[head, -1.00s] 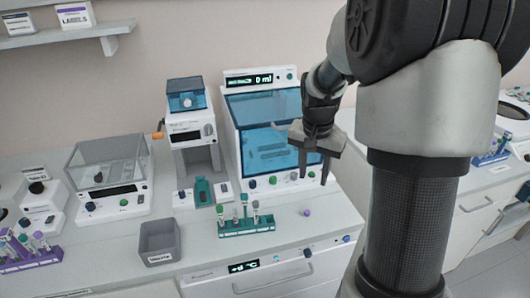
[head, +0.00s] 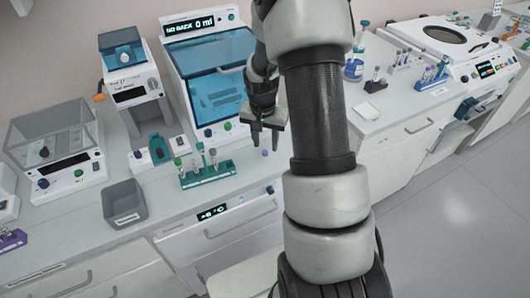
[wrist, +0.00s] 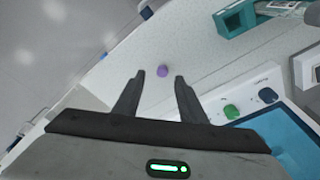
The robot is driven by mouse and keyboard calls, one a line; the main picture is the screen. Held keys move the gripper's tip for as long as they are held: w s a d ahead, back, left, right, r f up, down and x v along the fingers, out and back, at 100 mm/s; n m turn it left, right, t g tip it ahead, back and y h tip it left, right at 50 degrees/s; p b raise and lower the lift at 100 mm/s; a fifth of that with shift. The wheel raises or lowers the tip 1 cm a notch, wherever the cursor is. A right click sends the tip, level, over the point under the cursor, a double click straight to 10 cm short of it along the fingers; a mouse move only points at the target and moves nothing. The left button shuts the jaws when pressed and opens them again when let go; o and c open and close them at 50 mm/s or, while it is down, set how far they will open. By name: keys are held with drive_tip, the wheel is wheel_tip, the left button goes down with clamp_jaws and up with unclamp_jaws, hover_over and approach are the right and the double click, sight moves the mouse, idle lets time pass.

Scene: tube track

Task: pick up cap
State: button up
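A small purple cap (head: 264,153) lies on the white counter near its front edge, to the right of the teal tube rack. My gripper (head: 265,137) points down above the counter, close to the cap in the head view. In the wrist view my gripper (wrist: 159,76) has its two fingers spread apart with nothing between them. The fingers do not touch the cap.
The teal rack (head: 207,175) with several tubes stands left of the cap. The blue-fronted cabinet (head: 212,75) stands behind. A grey bin (head: 124,203) is farther left. The counter around the cap is clear, and its front edge is near.

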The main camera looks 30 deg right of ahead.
sight(265, 151)
drive_tip(key=shift+w+f, duration=0.2)
drive_tip(key=shift+f, duration=0.8)
drive_tip(key=shift+w+f, duration=0.15)
drive_tip(key=shift+f, duration=0.8)
drive_tip(key=c, duration=0.9)
drive_tip(key=shift+r, duration=0.1)
